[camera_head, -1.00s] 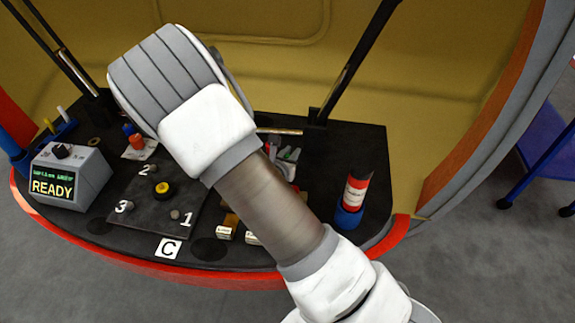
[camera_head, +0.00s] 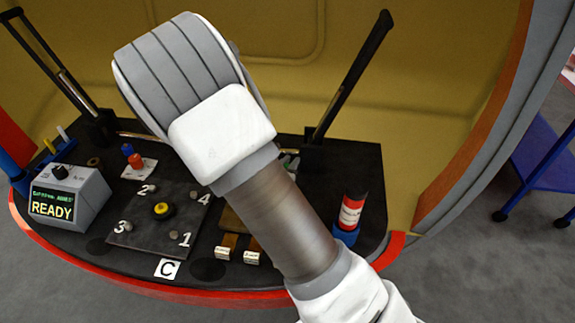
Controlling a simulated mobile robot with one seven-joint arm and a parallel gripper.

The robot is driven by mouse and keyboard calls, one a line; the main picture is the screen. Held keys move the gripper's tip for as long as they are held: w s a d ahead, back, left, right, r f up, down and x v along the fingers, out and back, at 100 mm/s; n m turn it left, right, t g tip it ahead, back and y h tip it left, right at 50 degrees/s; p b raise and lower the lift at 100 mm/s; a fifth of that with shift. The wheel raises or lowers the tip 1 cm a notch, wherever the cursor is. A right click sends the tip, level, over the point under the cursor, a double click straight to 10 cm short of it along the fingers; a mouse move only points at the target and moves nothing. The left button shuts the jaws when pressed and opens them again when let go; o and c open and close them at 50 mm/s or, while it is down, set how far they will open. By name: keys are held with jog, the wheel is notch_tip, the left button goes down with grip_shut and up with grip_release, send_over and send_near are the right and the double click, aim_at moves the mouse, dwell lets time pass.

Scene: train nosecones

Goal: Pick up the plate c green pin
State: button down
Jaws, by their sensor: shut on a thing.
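The square dark plate (camera_head: 150,230) lies on the black table behind the C label (camera_head: 167,268). It carries a yellow-and-black knob (camera_head: 163,209) and small grey studs beside the numbers 1 to 4. A white card (camera_head: 140,169) behind the plate holds a red piece (camera_head: 135,161) and a blue piece with a red top. I make out no green pin on the card or the plate. My white and grey arm crosses the middle of the view. Its end hides my gripper's fingers and anything in them.
A READY display box (camera_head: 67,197) stands left of the plate. A red-labelled cylinder (camera_head: 351,210) stands in a blue holder at right. Dark posts rise at the back left and back right (camera_head: 345,80). Small boxes with white labels (camera_head: 237,250) lie right of the plate.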

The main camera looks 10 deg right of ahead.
jog(key=s+d+r+p, duration=0.2)
jog(key=s+r+p, duration=0.2)
jog(key=s, duration=0.2)
jog(key=shift+d+r, duration=0.2)
jog(key=shift+d, duration=0.05)
